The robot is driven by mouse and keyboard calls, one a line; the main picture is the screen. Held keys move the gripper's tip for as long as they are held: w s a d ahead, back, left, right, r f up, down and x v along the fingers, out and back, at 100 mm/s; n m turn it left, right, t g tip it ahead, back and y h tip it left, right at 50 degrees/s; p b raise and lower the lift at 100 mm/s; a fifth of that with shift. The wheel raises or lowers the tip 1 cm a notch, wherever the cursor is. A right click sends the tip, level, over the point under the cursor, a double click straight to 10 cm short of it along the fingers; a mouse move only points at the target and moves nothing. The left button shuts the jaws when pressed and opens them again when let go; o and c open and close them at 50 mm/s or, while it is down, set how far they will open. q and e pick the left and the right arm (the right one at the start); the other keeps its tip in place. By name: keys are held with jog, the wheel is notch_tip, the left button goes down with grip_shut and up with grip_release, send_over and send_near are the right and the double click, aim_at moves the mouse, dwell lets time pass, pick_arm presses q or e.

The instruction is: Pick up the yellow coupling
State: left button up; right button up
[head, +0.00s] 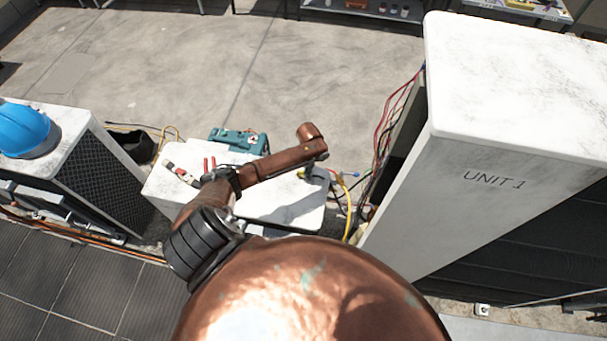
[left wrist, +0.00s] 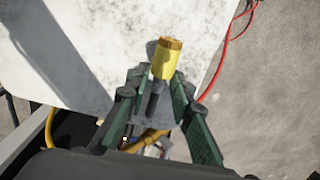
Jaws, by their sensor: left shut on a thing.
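The yellow coupling (left wrist: 165,60) is a short yellow cylinder with a brownish-gold end. In the left wrist view it sits between the fingertips of my left gripper (left wrist: 157,78), which is shut on it. The white marbled top behind it shows no clear gap or contact, so I cannot tell whether the coupling is raised. In the head view my left gripper (head: 315,174) is small and dark, below the end of my copper arm, over the right end of the white top (head: 290,205). The coupling is mostly hidden there. My right gripper is not in view.
Red pliers (head: 209,164) and a red-and-black tool (head: 182,174) lie on the white top. A teal case (head: 238,141) stands behind it. Yellow, red and black hoses (head: 352,205) hang close on the right, beside the tall UNIT 1 condenser (head: 500,150). A blue helmet (head: 27,130) rests on the left unit.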

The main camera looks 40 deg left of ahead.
pick_arm(q)
grip_shut()
jog(key=shift+r, duration=0.45)
notch_tip(320, 180, up, 2)
jog(key=shift+w+r, duration=0.1)
jog(key=shift+r, duration=0.05)
jog(key=s+d+r, duration=0.3)
jog(key=s+r, duration=0.6)
jog(key=s, duration=0.5)
jog(key=shift+r, duration=0.4)
jog(key=shift+w, duration=0.1)
